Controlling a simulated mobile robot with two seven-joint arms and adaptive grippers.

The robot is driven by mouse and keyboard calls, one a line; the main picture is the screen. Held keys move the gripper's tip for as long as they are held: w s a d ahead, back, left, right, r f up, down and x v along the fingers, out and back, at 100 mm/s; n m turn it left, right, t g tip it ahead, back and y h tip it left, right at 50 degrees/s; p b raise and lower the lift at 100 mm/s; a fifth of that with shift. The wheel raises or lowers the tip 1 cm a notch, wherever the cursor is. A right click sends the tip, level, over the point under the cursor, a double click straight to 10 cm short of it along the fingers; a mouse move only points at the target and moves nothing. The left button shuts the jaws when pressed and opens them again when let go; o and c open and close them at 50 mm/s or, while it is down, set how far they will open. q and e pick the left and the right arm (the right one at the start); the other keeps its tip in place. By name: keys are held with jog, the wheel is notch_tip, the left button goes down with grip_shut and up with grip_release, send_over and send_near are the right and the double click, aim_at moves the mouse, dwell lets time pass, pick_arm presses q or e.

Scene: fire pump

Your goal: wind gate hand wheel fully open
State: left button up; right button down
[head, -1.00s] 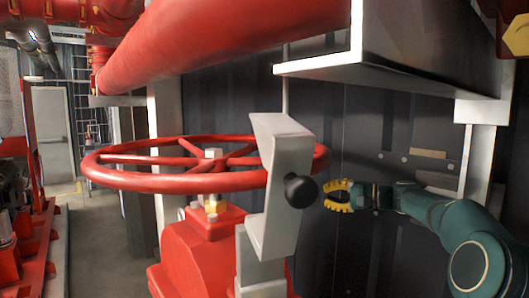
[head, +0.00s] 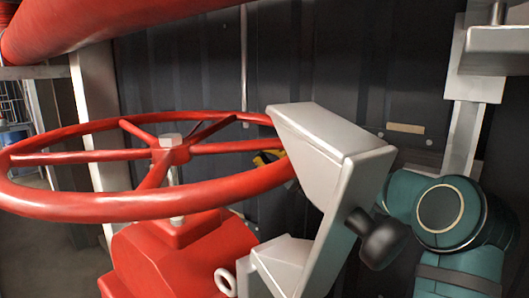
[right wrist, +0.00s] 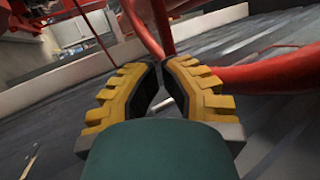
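The red gate hand wheel (head: 90,205) lies roughly level across the left of the head view, with spokes meeting at a hub bolt (head: 171,142) above a red valve body (head: 180,260). In the right wrist view, a red spoke (right wrist: 150,28) and the rim (right wrist: 265,76) lie just beyond and to the right of the fingertips. My right gripper (right wrist: 160,66) has yellow ribbed fingers with dark pads, their tips close together with a narrow gap. I cannot tell whether they touch the wheel. My left gripper is not in view.
A grey bracket (head: 330,170) with a black knob (head: 382,240) stands right of the wheel and hides part of its rim and my right arm. A thick red pipe (head: 110,25) runs overhead at upper left. A dark panelled wall (head: 345,60) is behind.

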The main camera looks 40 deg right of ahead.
pick_arm(q)
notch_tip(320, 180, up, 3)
jog(key=p, duration=0.2)
jog(key=shift+p, duration=0.3)
pick_arm(e)
jog(key=x, duration=1)
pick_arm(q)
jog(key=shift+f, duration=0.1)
pick_arm(e)
jog(key=shift+w+a, duration=0.1)
jog(key=shift+w, duration=0.05)
